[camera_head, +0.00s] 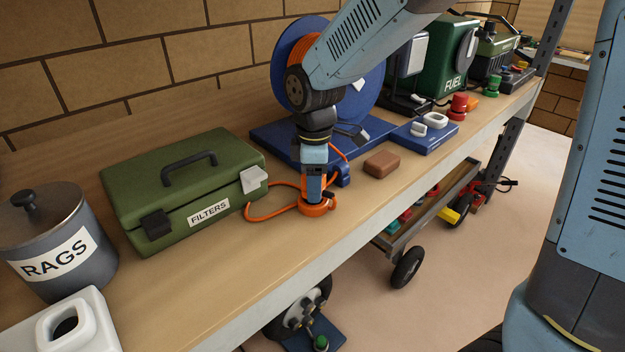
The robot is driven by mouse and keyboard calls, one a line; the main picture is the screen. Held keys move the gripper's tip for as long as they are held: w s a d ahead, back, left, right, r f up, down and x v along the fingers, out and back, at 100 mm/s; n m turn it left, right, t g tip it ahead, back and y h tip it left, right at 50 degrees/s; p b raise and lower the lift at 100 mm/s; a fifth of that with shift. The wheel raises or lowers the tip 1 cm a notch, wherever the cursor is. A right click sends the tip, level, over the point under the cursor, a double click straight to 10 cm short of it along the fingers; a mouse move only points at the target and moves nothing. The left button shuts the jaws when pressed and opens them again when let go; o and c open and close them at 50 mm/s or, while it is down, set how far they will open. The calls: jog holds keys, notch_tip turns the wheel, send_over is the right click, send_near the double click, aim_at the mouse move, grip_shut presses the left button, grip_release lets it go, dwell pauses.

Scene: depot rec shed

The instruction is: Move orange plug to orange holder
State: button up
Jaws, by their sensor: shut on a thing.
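My gripper (315,190) points down over the middle of the workbench, beside the blue cable reel's base. It is shut on the orange plug (318,209), a round orange piece low at the fingertips, close above or touching the bench top. The fingers hide much of the plug. An orange cable (262,217) loops from the plug to the left across the bench. Farther right, a small flat orange thing (473,103) lies beside a red round piece; I cannot tell whether it is the orange holder.
The blue reel (369,102) stands behind my gripper. A green FILTERS box (205,178) and RAGS can (78,262) stand left. A brown block (382,164) and a blue board (436,139) with white pieces lie right. The bench's front edge (262,283) is close; a cart stands below.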

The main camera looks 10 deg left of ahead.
jog(key=o, duration=1.1)
jog(key=shift+f, duration=0.1)
notch_tip(320, 180, up, 13)
jog(key=s+d+r+m+t, duration=0.1)
jog(key=d+r+m+t, duration=0.1)
jog(key=d+m, duration=0.5)
jog(key=s+d+r+m+t, duration=0.1)
jog(key=s+d+r+m, duration=0.15)
jog(key=d, duration=0.85)
jog(key=s+d+m+t, duration=0.1)
jog(key=s+d+m, duration=0.1)
jog(key=d+m, duration=0.1)
jog(key=s+d+f+m, duration=0.1)
jog(key=s+d+m, duration=0.2)
jog(key=d, duration=0.2)
jog(key=s+d+m+t, duration=0.1)
jog(key=s+d+m, duration=0.1)
jog(key=d+m, duration=0.2)
jog(key=shift+s+f+t, duration=0.2)
jog(key=shift+f+t, duration=0.1)
jog(key=shift+f, duration=0.05)
